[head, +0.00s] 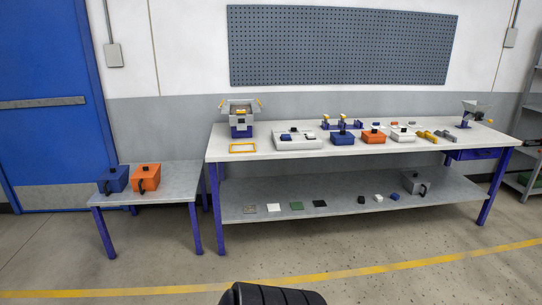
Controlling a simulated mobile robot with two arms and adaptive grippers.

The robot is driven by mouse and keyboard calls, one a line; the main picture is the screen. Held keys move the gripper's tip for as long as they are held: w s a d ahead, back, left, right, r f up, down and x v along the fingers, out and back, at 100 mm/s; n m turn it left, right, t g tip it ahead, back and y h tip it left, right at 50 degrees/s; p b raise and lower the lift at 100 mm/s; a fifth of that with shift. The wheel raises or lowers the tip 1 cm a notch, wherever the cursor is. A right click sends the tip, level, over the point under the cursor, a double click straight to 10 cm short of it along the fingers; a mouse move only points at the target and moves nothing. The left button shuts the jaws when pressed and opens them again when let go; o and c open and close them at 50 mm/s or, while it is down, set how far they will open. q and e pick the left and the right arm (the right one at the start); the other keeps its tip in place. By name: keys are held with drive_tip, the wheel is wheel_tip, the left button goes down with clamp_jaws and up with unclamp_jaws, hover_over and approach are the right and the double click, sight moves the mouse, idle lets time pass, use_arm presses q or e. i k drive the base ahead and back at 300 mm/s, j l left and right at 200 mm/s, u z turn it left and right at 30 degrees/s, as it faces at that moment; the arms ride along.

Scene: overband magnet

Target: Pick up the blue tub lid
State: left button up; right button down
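A blue tub (343,140) stands on the long white workbench, between a white tray and an orange tub. A black knob shows on its top, where its blue lid (336,134) appears to sit; the seam is too small to make out. Another blue box-shaped tub (118,181) with a black handle stands on the low side table at the left. Neither of my grippers is in view, and both blue tubs are well away from me across the floor.
An orange tub (374,138) and a white tub (403,136) stand right of the blue tub on the workbench (275,153). Another orange tub (148,178) is on the side table (180,172). Open floor (330,245) lies before the bench, crossed by a yellow line.

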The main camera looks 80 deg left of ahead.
sight(113, 172)
drive_tip(key=u, duration=2.25)
